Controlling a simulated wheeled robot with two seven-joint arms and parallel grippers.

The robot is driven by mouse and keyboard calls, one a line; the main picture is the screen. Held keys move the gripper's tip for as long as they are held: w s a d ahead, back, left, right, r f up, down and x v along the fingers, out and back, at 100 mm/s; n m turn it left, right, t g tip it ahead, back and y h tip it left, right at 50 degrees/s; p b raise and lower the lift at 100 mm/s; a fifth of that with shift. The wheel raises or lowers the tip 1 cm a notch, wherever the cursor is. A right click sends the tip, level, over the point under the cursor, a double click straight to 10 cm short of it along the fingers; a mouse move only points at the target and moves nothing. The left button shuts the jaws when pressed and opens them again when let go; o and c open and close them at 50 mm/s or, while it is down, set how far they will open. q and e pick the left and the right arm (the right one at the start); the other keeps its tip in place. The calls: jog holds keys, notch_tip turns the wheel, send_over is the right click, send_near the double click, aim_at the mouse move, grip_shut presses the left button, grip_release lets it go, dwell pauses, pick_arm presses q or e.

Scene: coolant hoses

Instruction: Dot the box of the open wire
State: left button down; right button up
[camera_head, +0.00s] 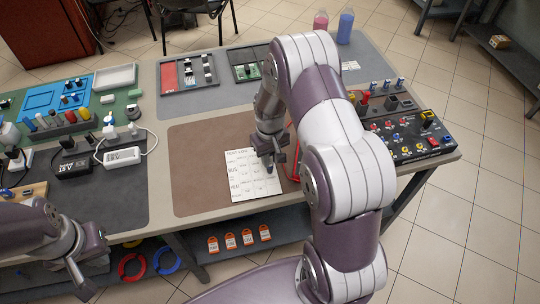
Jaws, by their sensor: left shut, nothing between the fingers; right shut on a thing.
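A white sheet (242,178) with a printed heading and rows of boxes lies on the brown mat (190,165). The small print is too fine to read. My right gripper (269,160) is over the right part of the sheet, pointing down and shut on a small dark marker-like thing, mostly hidden by the fingers. I cannot tell whether its tip touches the paper. A red wire (292,165) shows just right of the gripper, partly hidden by my arm. My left gripper (84,287) is shut and empty, low at the left, in front of the bench.
A black panel (432,147) with coloured jacks and knobs stands at the right end. Chargers (122,156) and a tool row (62,127) are at the left. Red and green boards (185,75) lie behind. Orange tags (247,237) lie on the lower shelf. The brown mat's left part is clear.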

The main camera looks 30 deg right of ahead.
dwell(0.5)
notch_tip(320, 180, up, 7)
jog(key=p, duration=0.6)
dwell(0.5)
